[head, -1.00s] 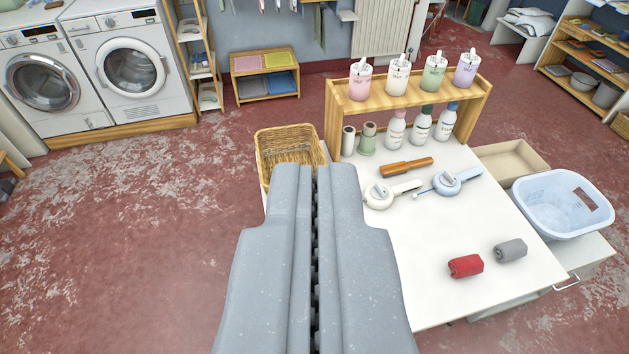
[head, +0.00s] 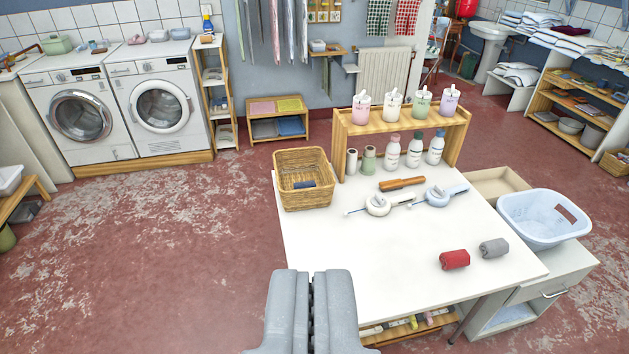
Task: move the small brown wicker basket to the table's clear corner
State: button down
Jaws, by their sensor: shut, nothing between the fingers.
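The small brown wicker basket (head: 304,200) stands at the back left corner of the white table (head: 370,258), close to its left edge. A dark blue item lies inside it. My gripper (head: 312,274) is shut and empty at the bottom of the head view, in front of the table's near left part and well short of the basket. The table's front left part is bare, though my gripper hides some of its near edge.
A wooden shelf (head: 408,124) with several bottles stands at the table's back, right of the basket. A brown-handled brush (head: 402,184), two white-and-blue tools, a red roll (head: 454,259) and a grey roll (head: 494,247) lie to the right. A blue tub (head: 545,219) stands beyond.

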aim_at(290, 202)
jog(key=u, duration=0.6)
jog(key=i, duration=1.05)
jog(key=u, duration=0.55)
jog(key=i, duration=1.4)
jog(key=z, duration=0.7)
jog(key=i, duration=0.85)
jog(key=z, duration=0.6)
jog(key=k, duration=0.8)
jog(key=z, duration=0.2)
jog(key=i, duration=0.85)
jog(key=u, duration=0.1)
